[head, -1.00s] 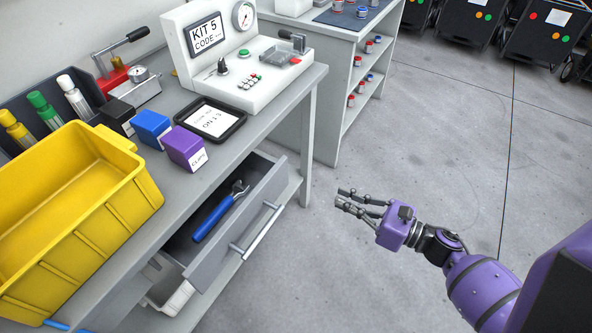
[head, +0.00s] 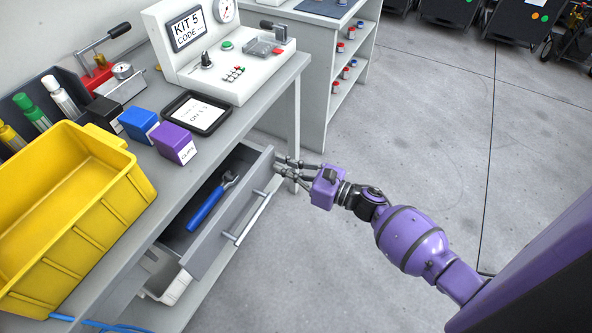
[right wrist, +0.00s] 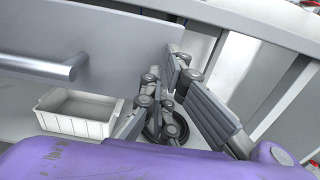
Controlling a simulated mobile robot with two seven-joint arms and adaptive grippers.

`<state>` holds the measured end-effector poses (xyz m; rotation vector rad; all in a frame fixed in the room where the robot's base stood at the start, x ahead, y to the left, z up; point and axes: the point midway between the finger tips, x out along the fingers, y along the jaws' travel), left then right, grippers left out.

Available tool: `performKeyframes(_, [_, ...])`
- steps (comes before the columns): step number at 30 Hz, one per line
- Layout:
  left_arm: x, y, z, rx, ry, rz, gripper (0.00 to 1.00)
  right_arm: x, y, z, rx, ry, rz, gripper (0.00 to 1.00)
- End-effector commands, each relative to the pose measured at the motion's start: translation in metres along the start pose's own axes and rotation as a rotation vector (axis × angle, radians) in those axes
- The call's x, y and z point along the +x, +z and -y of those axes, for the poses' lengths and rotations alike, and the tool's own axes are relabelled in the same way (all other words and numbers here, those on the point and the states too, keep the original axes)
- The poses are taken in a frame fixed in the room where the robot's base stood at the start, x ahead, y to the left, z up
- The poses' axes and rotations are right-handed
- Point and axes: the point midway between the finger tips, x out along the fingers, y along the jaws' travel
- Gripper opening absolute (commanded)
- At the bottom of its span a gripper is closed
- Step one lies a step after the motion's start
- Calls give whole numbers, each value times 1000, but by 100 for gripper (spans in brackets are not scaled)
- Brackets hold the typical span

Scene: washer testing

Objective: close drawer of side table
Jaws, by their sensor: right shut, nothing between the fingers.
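The side table's drawer (head: 222,217) is pulled out below the grey tabletop, with a blue-handled wrench (head: 212,203) lying inside. Its bar handle (head: 247,218) is on the front panel, which also shows in the right wrist view (right wrist: 112,50). My right gripper (head: 282,168) is shut and empty, at the far end of the drawer front, close to its edge. In the right wrist view its fingers (right wrist: 178,100) are beside the right end of the panel; I cannot tell whether they touch it. The left gripper is not in view.
A yellow bin (head: 75,215), blue box (head: 138,124), purple box (head: 174,143) and test panel (head: 225,65) stand on the tabletop. A white bin (right wrist: 75,112) sits below the drawer.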

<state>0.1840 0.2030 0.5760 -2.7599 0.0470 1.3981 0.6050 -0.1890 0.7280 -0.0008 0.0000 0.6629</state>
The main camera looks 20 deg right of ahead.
Motion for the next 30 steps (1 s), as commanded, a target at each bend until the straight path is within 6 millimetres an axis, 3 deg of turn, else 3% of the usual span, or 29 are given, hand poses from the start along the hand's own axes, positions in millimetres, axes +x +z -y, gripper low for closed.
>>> performKeyframes(14, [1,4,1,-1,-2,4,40,10,-1,0,0,1,1,0])
performKeyframes(24, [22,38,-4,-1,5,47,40,91,-6,-1,1,2,0,0])
performKeyframes(30, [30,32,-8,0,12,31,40,112,-2,0,1,0,-1,0])
